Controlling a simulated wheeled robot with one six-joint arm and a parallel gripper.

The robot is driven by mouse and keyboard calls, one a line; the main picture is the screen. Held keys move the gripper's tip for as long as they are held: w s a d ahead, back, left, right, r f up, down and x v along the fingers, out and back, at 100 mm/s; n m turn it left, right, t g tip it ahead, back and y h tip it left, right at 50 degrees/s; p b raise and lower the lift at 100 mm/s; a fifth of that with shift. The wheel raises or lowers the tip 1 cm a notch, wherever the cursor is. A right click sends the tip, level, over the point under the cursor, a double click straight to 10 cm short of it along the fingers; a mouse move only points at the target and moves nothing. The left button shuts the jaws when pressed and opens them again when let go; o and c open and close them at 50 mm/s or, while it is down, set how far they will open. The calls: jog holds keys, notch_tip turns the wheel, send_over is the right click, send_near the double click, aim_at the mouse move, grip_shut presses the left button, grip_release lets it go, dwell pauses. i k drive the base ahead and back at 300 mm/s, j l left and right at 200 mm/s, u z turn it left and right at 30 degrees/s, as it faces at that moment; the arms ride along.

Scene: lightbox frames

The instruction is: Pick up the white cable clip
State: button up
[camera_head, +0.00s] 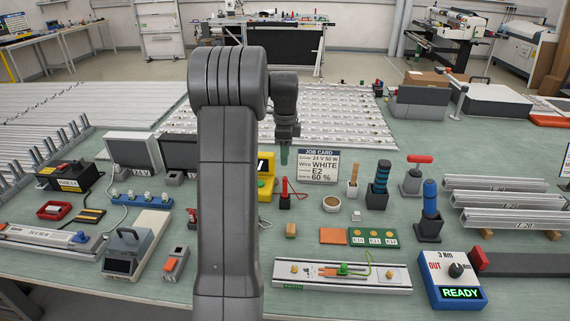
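A small white piece (356,216), which looks like the white cable clip, sits on the green bench top just right of the round cup (331,203). It is too small to make out its shape. My gripper (285,138) hangs pointing down above the bench, left of the job card and farther back than the white piece, well apart from it. A green tip shows just below my gripper; I cannot tell whether it is held or stands behind. The finger gap is too small to see.
The job card (318,166) stands close right of my gripper. Upright tools in blocks (378,186) stand right of the cup. A white fixture (342,276) with a green wire lies in front. Aluminium profiles (510,200) lie at right. My arm hides part of the bench's middle.

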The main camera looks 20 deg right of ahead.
aim_at(355, 216)
jog(key=z, duration=1.55)
